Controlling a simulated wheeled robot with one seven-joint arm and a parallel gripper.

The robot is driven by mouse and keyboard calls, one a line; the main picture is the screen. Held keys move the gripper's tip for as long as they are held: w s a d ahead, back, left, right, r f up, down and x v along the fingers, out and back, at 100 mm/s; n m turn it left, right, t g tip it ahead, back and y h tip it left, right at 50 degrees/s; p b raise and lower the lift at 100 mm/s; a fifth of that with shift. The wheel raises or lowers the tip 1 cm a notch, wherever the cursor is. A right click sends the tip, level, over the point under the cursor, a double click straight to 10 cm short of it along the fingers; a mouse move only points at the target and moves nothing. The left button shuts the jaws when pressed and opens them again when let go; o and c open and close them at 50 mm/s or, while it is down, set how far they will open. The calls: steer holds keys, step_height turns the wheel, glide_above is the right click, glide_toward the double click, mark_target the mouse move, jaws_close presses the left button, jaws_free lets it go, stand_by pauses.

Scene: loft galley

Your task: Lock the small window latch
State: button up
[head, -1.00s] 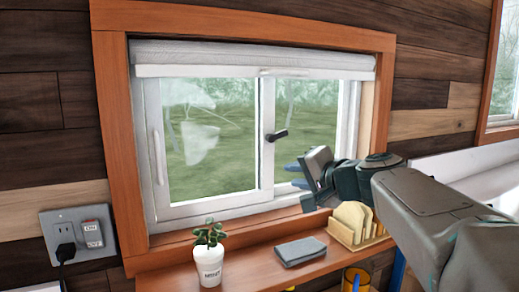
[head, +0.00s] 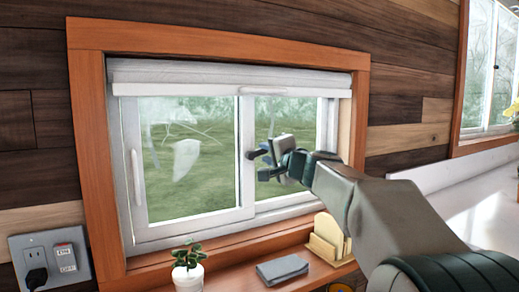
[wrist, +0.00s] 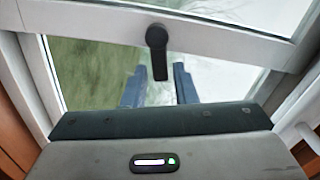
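The small window latch is a dark lever on the middle upright of the sliding window. In the head view the latch (head: 254,154) sticks out to the right from its pivot. In the wrist view the latch (wrist: 158,50) points down toward my gripper. My gripper (head: 266,165) is open in front of the window, close to the lever's free end. In the wrist view the two blue fingers of my gripper (wrist: 159,84) stand apart on either side of the lever's tip. I cannot tell whether either finger touches it.
The window has a white frame (head: 130,190) and a rolled blind (head: 225,72) above. A wall outlet (head: 50,262) is at lower left.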

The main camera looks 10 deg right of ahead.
steer(key=shift+x, duration=1.4)
jaws_close()
steer(key=shift+f, duration=0.1)
steer(key=shift+f+m+b, duration=0.25)
steer(key=shift+m+b, duration=0.05)
steer(key=shift+m, duration=0.4)
steer(key=shift+f+m+b, duration=0.15)
steer(key=shift+m+b, duration=0.15)
steer(key=shift+m, duration=0.5)
jaws_free()
